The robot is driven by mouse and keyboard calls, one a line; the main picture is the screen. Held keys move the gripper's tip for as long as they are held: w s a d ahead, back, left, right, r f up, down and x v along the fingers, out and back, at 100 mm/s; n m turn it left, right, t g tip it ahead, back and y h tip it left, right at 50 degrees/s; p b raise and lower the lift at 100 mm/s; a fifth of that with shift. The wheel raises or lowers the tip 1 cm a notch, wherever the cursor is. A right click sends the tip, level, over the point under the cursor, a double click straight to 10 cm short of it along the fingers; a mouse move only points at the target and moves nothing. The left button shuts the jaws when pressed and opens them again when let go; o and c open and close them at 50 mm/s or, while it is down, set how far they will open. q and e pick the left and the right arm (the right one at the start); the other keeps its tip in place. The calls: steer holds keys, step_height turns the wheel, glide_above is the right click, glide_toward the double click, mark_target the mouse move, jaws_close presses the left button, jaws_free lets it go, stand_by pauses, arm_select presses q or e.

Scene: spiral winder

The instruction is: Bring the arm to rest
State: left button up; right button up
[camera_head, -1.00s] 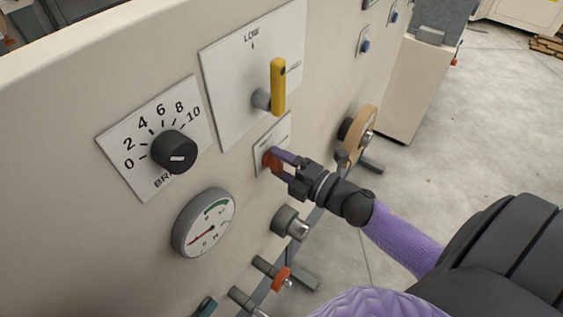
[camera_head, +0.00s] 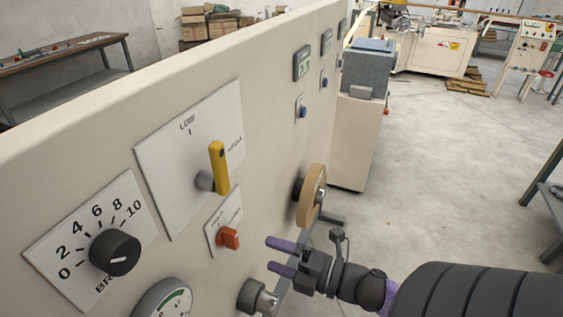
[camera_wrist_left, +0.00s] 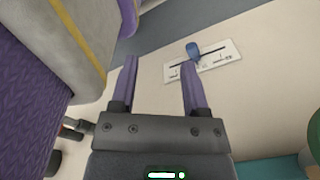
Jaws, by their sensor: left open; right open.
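My right gripper (camera_head: 281,256) is open and empty, with two purple fingers pointing left toward the machine panel (camera_head: 262,130). It is just right of the small orange-red switch (camera_head: 229,238) and apart from it. My right arm comes in from the lower right. My left gripper (camera_wrist_left: 159,80) shows only in the left wrist view; its two purple fingers are apart with nothing between them. Beyond its right fingertip is a blue-knobbed lever (camera_wrist_left: 193,50) on a white slotted plate; I cannot tell the exact distance.
The panel carries a yellow-handled lever (camera_head: 219,167), a black dial (camera_head: 115,252), a gauge (camera_head: 166,301) and a tan handwheel (camera_head: 311,195). A grey bench (camera_head: 65,75) stands at the back left. Open concrete floor (camera_head: 440,170) lies to the right.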

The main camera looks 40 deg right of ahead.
arm_select(q)
steer(key=shift+d, duration=0.35)
arm_select(e)
steer(key=shift+s+d, duration=0.25)
steer(key=shift+s, duration=0.35)
steer(key=s+d+f+m+g+h+b, duration=0.1)
steer(key=s+f+m+g+h+b, duration=0.45)
steer(key=f, duration=0.95)
steer(key=s+f+m+g+h+b, duration=0.1)
steer(key=s+f+m+h, duration=0.1)
steer(key=f+m, duration=0.95)
arm_select(q)
step_height(320, 180, down, 10)
steer(key=b, duration=0.3)
steer(key=shift+s+a+r, duration=0.2)
steer(key=shift+s+a, duration=0.1)
steer(key=shift+s, duration=0.05)
arm_select(e)
steer(key=s+a+f+m+g, duration=0.1)
steer(key=s+a+f+g, duration=0.3)
steer(key=s+f, duration=0.4)
steer(key=s+a+f+m+g, duration=0.2)
steer(key=s+a+f+g, duration=0.2)
steer(key=s+f, duration=0.5)
steer(key=shift+a+f+g, duration=0.2)
steer(key=shift+f+g, duration=0.55)
arm_select(q)
steer(key=shift+s, duration=0.1)
arm_select(e)
steer(key=shift+y, duration=0.25)
